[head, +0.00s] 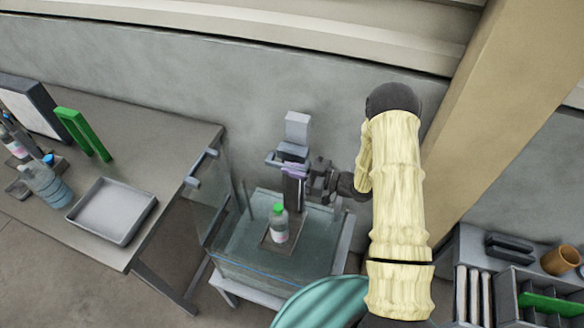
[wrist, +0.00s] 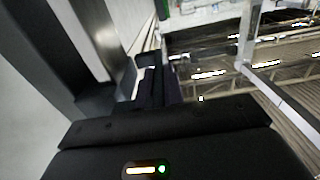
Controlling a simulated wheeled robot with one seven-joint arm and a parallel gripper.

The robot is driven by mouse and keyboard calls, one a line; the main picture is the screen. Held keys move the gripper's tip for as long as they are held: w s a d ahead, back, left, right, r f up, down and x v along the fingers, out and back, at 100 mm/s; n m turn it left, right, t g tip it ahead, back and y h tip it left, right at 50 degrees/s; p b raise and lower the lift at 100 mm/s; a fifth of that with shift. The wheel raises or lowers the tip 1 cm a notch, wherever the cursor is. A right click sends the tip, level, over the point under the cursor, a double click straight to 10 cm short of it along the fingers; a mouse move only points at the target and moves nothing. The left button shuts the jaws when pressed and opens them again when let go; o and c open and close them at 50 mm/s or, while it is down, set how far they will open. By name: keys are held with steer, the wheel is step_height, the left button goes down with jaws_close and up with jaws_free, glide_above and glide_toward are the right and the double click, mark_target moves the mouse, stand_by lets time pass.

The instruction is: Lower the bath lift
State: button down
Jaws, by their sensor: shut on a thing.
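The bath lift (head: 296,130) is a grey upright post at the back of a clear-walled bath (head: 235,262). A purple-tinted part (head: 294,168) shows on the post near my gripper. A bottle (head: 279,232) with a green cap and pale label stands upright on a small dark platform (head: 266,243) within the bath's outline. I cannot tell how deep the platform sits. My gripper (head: 311,177) comes from the right and is shut on a part of the lift beside the post; the exact grip is partly hidden. In the wrist view, dark gripper parts (wrist: 150,85) are close up.
A grey table (head: 165,150) at left holds an empty tray (head: 112,210), a green stand (head: 82,132) and a clear bottle (head: 45,184). A clear panel (head: 208,195) stands beside the bath. A teal round object (head: 325,302) is in front. A rack (head: 530,290) and brown cup (head: 561,260) are at right.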

step_height(320, 180, down, 17)
steer(key=b, duration=1.3)
steer(key=shift+f, duration=0.15)
steer(key=c, duration=1.5)
jaws_free()
steer(key=shift+d, duration=0.1)
steer(key=shift+r, duration=0.2)
step_height(320, 180, up, 10)
steer(key=b, duration=0.1)
steer(key=shift+f, duration=0.15)
